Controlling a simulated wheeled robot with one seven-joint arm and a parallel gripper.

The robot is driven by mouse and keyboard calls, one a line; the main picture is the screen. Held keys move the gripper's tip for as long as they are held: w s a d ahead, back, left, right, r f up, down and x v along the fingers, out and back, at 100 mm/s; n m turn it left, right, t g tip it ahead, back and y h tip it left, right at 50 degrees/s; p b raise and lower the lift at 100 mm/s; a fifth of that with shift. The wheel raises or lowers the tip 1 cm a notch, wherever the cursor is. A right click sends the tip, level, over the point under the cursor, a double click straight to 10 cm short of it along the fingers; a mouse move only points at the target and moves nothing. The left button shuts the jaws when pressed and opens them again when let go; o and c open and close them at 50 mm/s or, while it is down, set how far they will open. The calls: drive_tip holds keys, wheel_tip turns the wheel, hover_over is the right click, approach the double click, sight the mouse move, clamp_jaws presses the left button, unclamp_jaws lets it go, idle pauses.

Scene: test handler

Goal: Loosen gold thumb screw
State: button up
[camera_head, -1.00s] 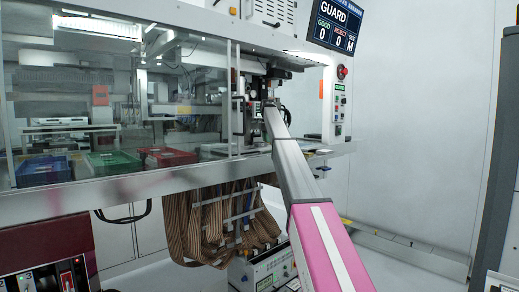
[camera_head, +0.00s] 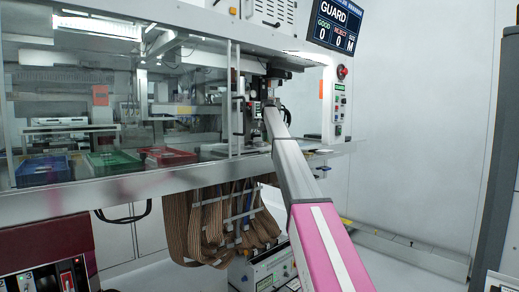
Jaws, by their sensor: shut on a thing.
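My grey and pink arm reaches up from the lower right into the open right bay of the test handler. My gripper (camera_head: 257,108) is at its far end, small and partly hidden by my own wrist, among dark and metal parts of the handler's mechanism. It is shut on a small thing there. The gold thumb screw cannot be made out at this size; the arm's end covers that spot.
A clear guard panel (camera_head: 190,95) closes the bay's left side. Blue (camera_head: 42,170), green (camera_head: 112,160) and red (camera_head: 168,156) trays lie behind it. Ribbon cables (camera_head: 225,222) hang below the deck. A control column (camera_head: 338,100) stands right of my arm.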

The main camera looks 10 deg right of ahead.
drive_tip(key=shift+n, duration=0.5)
drive_tip(key=shift+n, duration=1)
drive_tip(key=o, duration=0.5)
drive_tip(key=shift+r, duration=0.1)
drive_tip(key=shift+r, duration=2.4)
